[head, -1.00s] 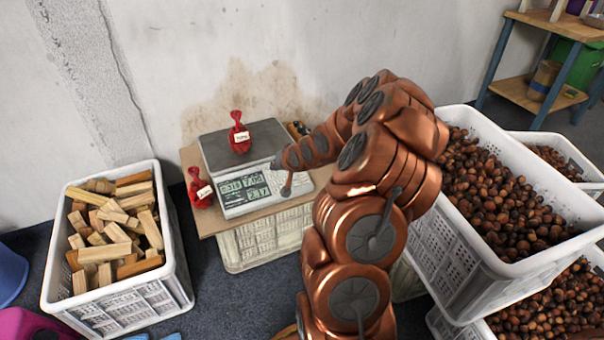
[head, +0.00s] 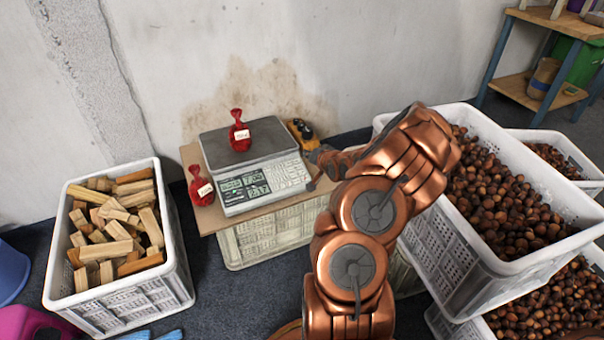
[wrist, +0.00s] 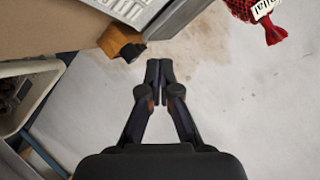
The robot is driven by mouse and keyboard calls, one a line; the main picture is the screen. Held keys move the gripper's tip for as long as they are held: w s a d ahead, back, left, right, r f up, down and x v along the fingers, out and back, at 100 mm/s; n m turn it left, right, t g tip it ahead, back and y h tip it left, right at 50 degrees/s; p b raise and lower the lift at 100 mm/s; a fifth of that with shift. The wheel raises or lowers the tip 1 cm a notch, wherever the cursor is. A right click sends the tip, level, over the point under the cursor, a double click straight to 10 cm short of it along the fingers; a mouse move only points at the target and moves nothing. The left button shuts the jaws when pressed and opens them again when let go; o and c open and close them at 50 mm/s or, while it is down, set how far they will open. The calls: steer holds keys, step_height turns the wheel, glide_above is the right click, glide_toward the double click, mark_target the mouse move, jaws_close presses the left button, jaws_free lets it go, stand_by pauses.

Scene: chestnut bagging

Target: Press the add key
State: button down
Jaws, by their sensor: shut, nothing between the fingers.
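The grey scale stands on a wooden board, with its keypad (head: 286,176) on the right of its front panel and its display (head: 243,188) on the left. The add key cannot be told apart at this size. A red net bag (head: 239,136) with a white label sits on the scale's pan (head: 262,145). My gripper (head: 316,158) is just right of the scale, beyond the keypad's right end. In the wrist view its two dark fingers (wrist: 160,70) are together and empty, with part of the keypad (wrist: 133,8) at the top left, apart from the fingertips.
A second red bag (head: 201,187) lies left of the scale. An orange-and-black object (head: 301,131) is behind the scale's right corner, near my gripper. A crate of wood blocks (head: 172,255) stands left, chestnut crates (head: 440,245) right. A stained wall (head: 330,60) is behind.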

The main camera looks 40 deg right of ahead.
mark_target(300, 168)
steer(key=f+b, duration=0.1)
steer(key=f, duration=0.1)
steer(key=w+f+b, duration=0.1)
steer(key=f, duration=0.1)
steer(key=f+b, duration=0.2)
steer(key=shift+w+d, duration=0.3)
steer(key=shift+w, duration=0.05)
steer(key=shift+w+d+f+p, duration=0.1)
steer(key=shift+w+f+p, duration=0.15)
steer(key=shift+f, duration=0.3)
steer(key=shift+w+d+f+p, duration=0.1)
steer(key=shift+w+f, duration=0.1)
steer(key=shift+f, duration=0.35)
steer(key=shift+w+f+p, duration=0.2)
steer(key=shift+f+p, duration=0.2)
steer(key=shift+f, duration=0.3)
stand_by(1.0)
stand_by(0.3)
steer(key=shift+s+a+r+p, duration=0.1)
steer(key=shift+s+r+p, duration=0.1)
steer(key=shift+r+p, duration=0.5)
steer(key=shift+r, duration=0.1)
